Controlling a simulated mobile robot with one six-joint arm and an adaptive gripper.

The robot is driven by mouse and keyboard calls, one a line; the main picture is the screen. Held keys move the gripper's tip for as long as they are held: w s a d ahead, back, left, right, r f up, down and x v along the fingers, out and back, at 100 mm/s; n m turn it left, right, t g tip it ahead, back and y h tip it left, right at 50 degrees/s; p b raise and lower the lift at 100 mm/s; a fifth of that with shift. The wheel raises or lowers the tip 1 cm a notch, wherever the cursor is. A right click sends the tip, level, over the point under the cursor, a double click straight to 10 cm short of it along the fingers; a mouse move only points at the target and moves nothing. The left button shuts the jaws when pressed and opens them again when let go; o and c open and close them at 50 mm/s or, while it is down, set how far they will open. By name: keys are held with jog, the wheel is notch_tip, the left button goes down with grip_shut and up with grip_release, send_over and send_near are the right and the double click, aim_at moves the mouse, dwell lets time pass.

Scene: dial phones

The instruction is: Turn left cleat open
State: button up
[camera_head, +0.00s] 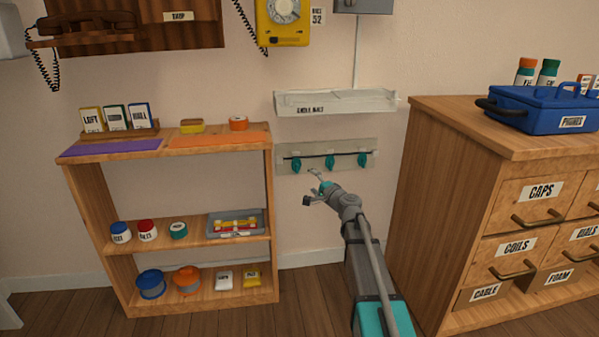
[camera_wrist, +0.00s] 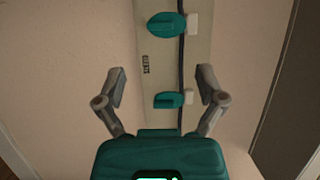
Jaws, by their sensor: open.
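The left cleat (camera_head: 296,165) is a small teal piece at the left of a pale wall panel (camera_head: 346,167). A middle cleat (camera_head: 330,161) and a right cleat (camera_head: 362,159) sit beside it, with a dark cord running across the row. My gripper (camera_head: 310,187) is open in front of the panel, slightly below the left and middle cleats, and holds nothing. In the wrist view, one teal cleat (camera_wrist: 168,100) lies between my spread fingers and another cleat (camera_wrist: 166,24) is farther up. I cannot tell which cleats these are.
A white ledge (camera_head: 335,102) juts out above the panel. A wooden shelf (camera_head: 200,244) with jars and trays stands at the left. A wooden drawer cabinet (camera_head: 450,190) stands at the right with a blue case (camera_head: 540,107) on top.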

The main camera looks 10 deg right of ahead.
aim_at(298, 170)
jog(key=x, duration=0.9)
jog(key=shift+w+a, duration=0.1)
jog(key=shift+w, duration=0.2)
